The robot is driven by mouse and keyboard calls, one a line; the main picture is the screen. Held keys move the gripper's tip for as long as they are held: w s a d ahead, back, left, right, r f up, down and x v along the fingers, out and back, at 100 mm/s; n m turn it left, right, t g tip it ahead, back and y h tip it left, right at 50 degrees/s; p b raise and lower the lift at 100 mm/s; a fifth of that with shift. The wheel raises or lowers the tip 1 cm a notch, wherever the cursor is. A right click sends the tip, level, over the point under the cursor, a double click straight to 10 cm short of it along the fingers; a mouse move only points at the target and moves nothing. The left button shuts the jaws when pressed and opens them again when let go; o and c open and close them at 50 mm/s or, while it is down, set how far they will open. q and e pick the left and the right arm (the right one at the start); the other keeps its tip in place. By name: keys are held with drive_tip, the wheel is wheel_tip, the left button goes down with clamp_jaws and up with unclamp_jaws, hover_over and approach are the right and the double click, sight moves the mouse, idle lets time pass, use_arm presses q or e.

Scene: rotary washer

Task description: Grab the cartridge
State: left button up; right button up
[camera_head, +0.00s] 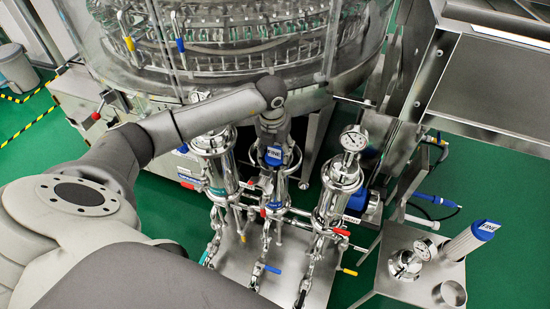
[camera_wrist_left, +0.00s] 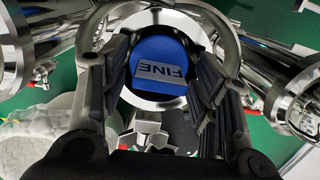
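In the head view, a cartridge's blue cap marked FINE (camera_head: 274,155) shows at the top of the middle metal housing. My left gripper (camera_head: 276,143) is over it, pointing down. In the left wrist view, the blue FINE cap (camera_wrist_left: 163,68) sits inside a round metal rim, between my left gripper's two dark fingers (camera_wrist_left: 160,85). The fingers are spread on either side of the cap; contact is not clear. My right gripper is not in view.
Steel housings with a gauge (camera_head: 342,172) stand right of the middle one, and another (camera_head: 216,158) stands left. Pipes and coloured valve handles fill the steel stand (camera_head: 235,275). A gauge-topped lid (camera_head: 406,264) and open ring (camera_head: 450,295) are on the side table. The washer (camera_head: 230,35) is behind.

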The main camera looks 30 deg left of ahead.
use_arm(q)
clamp_jaws()
drive_tip(key=shift+r, duration=0.15)
